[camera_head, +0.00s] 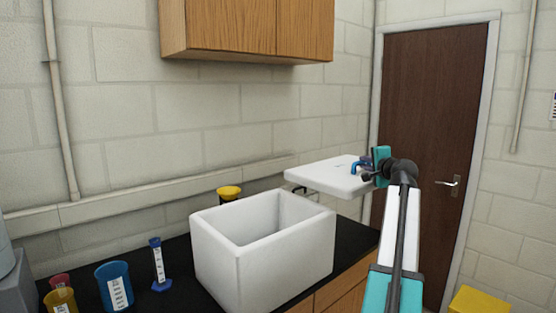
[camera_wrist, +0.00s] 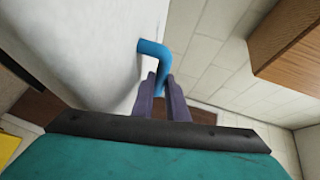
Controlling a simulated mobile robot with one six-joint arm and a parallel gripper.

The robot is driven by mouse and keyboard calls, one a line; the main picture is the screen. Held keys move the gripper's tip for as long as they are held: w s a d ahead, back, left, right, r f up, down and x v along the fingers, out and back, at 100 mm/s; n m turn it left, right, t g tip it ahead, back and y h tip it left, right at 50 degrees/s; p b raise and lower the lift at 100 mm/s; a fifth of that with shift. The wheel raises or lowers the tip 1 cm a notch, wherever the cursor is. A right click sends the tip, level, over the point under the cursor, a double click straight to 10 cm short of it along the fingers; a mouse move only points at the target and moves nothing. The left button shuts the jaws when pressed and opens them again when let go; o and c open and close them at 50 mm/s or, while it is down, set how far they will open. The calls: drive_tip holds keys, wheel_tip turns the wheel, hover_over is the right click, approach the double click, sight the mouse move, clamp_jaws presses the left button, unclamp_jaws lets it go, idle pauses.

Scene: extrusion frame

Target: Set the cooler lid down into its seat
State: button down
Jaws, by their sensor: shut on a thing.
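The white cooler lid (camera_head: 326,175) is in the air to the right of the white cooler box (camera_head: 262,252) and a little above its rim. The lid looks roughly level. My gripper (camera_head: 366,168) is shut on the blue handle (camera_head: 356,167) of the lid. In the wrist view the purple fingers (camera_wrist: 164,98) close on the bent blue handle (camera_wrist: 154,48), with the white lid surface (camera_wrist: 95,50) to the left. The box stands open on the black counter, and its inside looks empty. The lid's underside is hidden.
A blue beaker (camera_head: 115,285), a blue-topped cylinder (camera_head: 157,265) and small yellow and red cups stand left of the box. A yellow-topped container (camera_head: 229,192) is behind it. A wooden cabinet (camera_head: 246,30) hangs above. A brown door (camera_head: 430,110) is at the right.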

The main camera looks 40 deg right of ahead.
drive_tip(key=s+a+p, duration=0.1)
drive_tip(key=s+a+r+p, duration=0.1)
drive_tip(key=a+p, duration=0.1)
drive_tip(key=s+a+r+p, duration=0.1)
drive_tip(key=p, duration=0.1)
drive_tip(key=shift+a, duration=0.2)
drive_tip(key=shift+s+a+p, duration=0.25)
drive_tip(key=shift+a+p, duration=0.1)
drive_tip(key=shift+p, duration=0.15)
